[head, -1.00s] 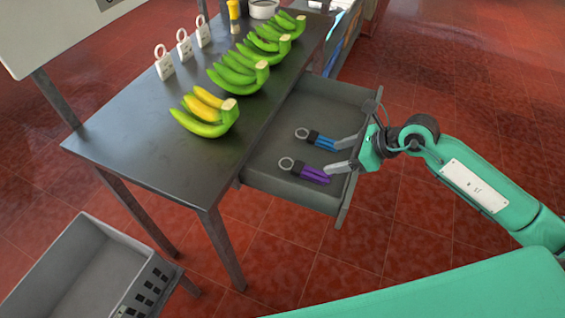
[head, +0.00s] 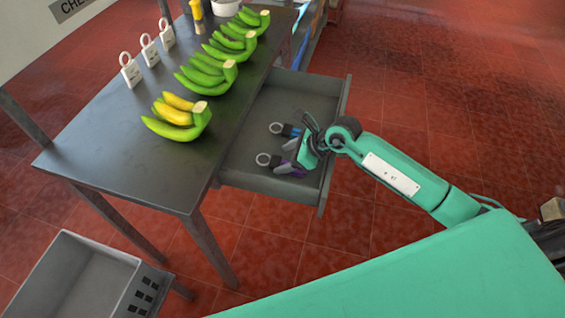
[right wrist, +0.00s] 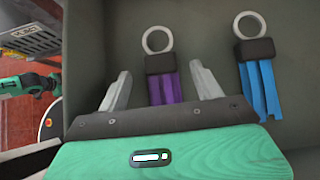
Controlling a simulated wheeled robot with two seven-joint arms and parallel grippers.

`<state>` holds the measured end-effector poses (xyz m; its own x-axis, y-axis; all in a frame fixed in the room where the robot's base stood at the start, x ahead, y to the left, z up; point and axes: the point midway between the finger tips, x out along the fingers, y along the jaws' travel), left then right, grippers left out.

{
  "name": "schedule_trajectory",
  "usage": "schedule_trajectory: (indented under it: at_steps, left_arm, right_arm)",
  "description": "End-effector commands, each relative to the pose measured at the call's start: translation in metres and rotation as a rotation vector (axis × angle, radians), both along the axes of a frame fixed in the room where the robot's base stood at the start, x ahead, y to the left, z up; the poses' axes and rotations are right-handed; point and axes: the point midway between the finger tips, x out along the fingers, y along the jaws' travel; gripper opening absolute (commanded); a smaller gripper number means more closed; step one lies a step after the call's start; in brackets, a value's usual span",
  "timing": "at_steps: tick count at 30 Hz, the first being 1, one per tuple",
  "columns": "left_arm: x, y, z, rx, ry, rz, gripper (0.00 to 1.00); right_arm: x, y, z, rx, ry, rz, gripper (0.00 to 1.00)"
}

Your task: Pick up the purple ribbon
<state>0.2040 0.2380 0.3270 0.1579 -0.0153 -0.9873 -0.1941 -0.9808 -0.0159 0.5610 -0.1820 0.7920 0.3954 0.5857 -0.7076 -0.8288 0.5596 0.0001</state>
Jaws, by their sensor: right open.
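The purple ribbon (right wrist: 167,88) lies in the open drawer (head: 265,184), with a dark clip and a pale ring at its far end. In the head view the purple ribbon (head: 285,169) is partly covered by my right gripper (head: 291,160). In the right wrist view my right gripper (right wrist: 162,85) is open, one finger on each side of the purple ribbon and apart from it. The blue ribbon (right wrist: 260,88) lies to the right, outside the fingers; it also shows in the head view (head: 290,130). My left gripper is not in view.
The dark table (head: 110,150) above the drawer holds several banana bunches (head: 180,118) and several white ring-topped tags (head: 130,70). A grey crate (head: 75,275) stands at the lower left. The drawer's raised walls surround the ribbons.

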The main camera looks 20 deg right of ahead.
Motion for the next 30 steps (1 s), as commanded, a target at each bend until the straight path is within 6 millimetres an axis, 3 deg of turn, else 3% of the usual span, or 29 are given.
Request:
schedule_trajectory:
  at_steps: [6,14,17,22,30]
  left_arm:
    - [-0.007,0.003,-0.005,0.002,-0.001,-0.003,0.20]
    - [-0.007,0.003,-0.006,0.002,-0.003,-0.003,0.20]
    - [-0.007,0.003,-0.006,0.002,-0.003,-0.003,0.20]
    - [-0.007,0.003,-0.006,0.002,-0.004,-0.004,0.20]
    - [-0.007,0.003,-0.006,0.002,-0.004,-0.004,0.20]
  right_arm:
    - [0.011,0.015,-0.017,0.001,0.000,-0.001,0.67]
    - [0.012,0.017,-0.020,0.001,-0.001,0.000,0.67]
    - [0.012,0.017,-0.020,0.001,-0.001,0.000,0.54]
    - [0.012,0.016,-0.019,0.001,-0.001,0.000,0.20]
    - [0.012,0.016,-0.019,0.001,-0.001,0.000,0.19]
